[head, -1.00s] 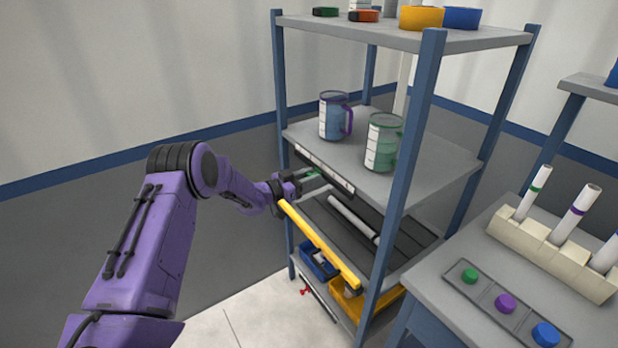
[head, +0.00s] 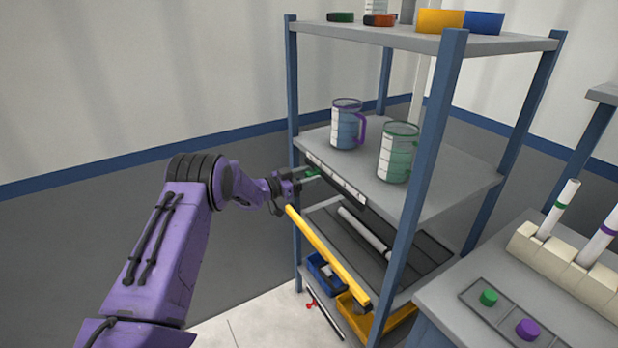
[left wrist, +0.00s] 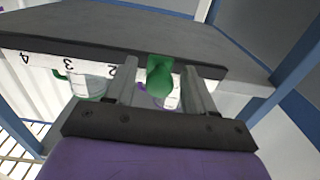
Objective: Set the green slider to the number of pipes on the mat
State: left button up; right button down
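The green slider (left wrist: 160,76) sits on the number strip (left wrist: 68,66) along the middle shelf's front edge. In the left wrist view the strip reads 4, 3, 2, upside down, and the slider is beyond the 2; any number there is hidden. My left gripper (left wrist: 162,88) has one finger on each side of the slider, with small gaps seeming to show. In the head view the gripper (head: 307,174) is at the strip's left end, by the green slider (head: 312,172). One white pipe (head: 364,229) lies on the dark mat (head: 413,250) on the shelf below. My right gripper is out of view.
A yellow bar (head: 328,257) runs along the front of the mat's shelf. A purple-handled jug (head: 346,130) and a green-handled jug (head: 397,160) stand above the strip. The shelf's blue posts (head: 292,110) stand close to my left gripper. A side table (head: 445,300) is at right.

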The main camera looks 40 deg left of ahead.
pick_arm(q)
jog(key=b+v, duration=0.1)
jog(key=v, duration=0.9)
jog(key=shift+s, duration=0.25)
jog(key=shift+a, duration=0.1)
